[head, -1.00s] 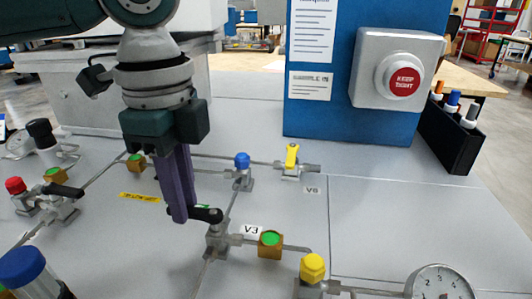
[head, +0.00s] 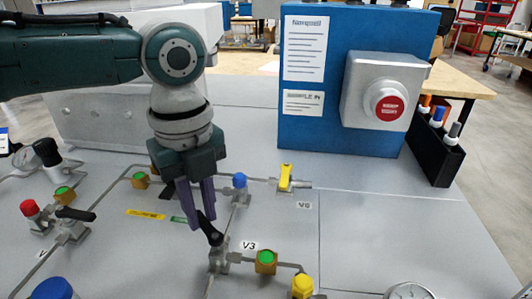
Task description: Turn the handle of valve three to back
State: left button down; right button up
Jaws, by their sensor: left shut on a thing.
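Valve three stands on the grey panel beside its "V3" label in the head view. Its black handle (head: 209,230) points back and slightly to the left from the valve body (head: 219,257). My left gripper (head: 203,222) comes down from behind it, and its purple fingers are shut on the far end of the handle. The fingers hide part of the handle's tip. My right gripper is not in view.
A blue knob (head: 239,181) and a yellow handle (head: 285,177) stand behind and to the right. A green-topped block (head: 265,261) and a yellow knob (head: 302,286) are to the front right. A blue box (head: 355,80) rises at the back.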

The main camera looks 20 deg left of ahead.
pick_arm(q)
jog(key=m, duration=0.2)
jog(key=w+d+m, duration=0.1)
jog(key=m, duration=0.1)
jog(key=shift+w+m, duration=0.1)
jog(key=shift+m, duration=0.2)
jog(key=shift+w+d+m, duration=0.1)
jog(key=shift+d+m, duration=0.15)
jog(key=shift+m, duration=0.6)
jog(key=shift+w+d+m, duration=0.15)
jog(key=shift+d+m, duration=0.1)
jog(key=shift+m, duration=0.55)
jog(key=shift+w+d+m, duration=0.1)
jog(key=shift+d+m, duration=0.15)
jog(key=shift+m, duration=0.6)
jog(key=c, duration=0.8)
grip_release()
notch_tip(320, 180, up, 10)
jog(key=p, duration=0.1)
